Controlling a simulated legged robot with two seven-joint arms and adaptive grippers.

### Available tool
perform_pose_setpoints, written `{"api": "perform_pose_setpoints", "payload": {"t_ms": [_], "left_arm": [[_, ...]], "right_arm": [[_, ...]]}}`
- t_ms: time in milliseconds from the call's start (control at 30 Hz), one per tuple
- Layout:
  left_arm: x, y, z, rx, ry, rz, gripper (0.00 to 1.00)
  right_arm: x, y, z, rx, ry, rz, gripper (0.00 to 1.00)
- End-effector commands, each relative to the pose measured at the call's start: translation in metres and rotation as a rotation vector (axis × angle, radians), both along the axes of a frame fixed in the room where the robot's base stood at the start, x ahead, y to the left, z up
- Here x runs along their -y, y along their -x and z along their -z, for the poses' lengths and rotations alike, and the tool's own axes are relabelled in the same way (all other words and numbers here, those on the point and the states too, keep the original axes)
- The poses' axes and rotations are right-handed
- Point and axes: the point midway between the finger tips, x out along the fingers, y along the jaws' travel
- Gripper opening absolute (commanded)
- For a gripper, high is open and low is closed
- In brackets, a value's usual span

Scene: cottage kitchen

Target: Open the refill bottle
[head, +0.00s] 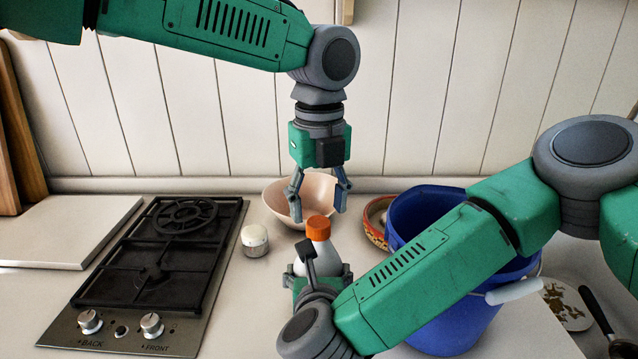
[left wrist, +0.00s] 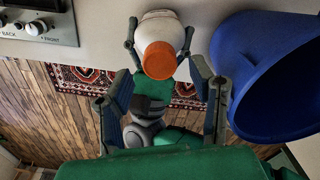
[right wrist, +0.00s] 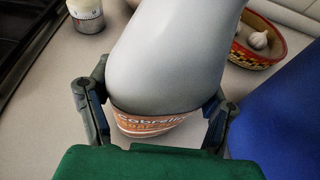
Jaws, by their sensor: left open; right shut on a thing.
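The refill bottle (head: 319,252) is pale grey-white with an orange cap (head: 318,228) on top. It stands upright on the counter. Its orange label (right wrist: 150,123) shows in the right wrist view. My right gripper (right wrist: 155,108) is shut around the bottle's lower body, one finger on each side. My left gripper (head: 319,205) points down above the bottle, with its fingers open and empty. In the left wrist view the cap (left wrist: 160,60) lies ahead, between the directions of the open fingers (left wrist: 165,90). The cap sits on the bottle.
A blue bucket (head: 440,310) stands close to the right, partly behind my right arm. A pinkish bowl (head: 275,198) is behind the bottle. A patterned bowl (right wrist: 240,55) holds garlic. A white timer (head: 254,241) and a gas hob (head: 150,270) are at left.

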Motion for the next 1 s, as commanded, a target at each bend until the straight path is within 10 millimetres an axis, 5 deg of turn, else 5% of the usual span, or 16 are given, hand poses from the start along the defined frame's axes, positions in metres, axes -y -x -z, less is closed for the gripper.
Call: {"api": "perform_pose_setpoints", "payload": {"t_ms": [233,600,767,1000], "left_arm": [[0.000,0.000,0.031,-0.001,0.000,-0.001,0.50],[0.000,0.000,0.037,0.001,0.001,-0.001,0.50],[0.000,0.000,0.037,0.001,0.001,-0.001,0.00],[0.000,0.000,0.037,0.002,0.000,-0.028,0.00]], "right_arm": [[0.000,0.000,0.000,0.000,0.000,-0.001,0.00],[0.000,0.000,0.000,0.000,0.000,-0.001,0.00],[0.000,0.000,0.000,0.000,0.000,-0.001,0.00],[0.000,0.000,0.000,0.000,0.000,-0.001,0.00]]}}
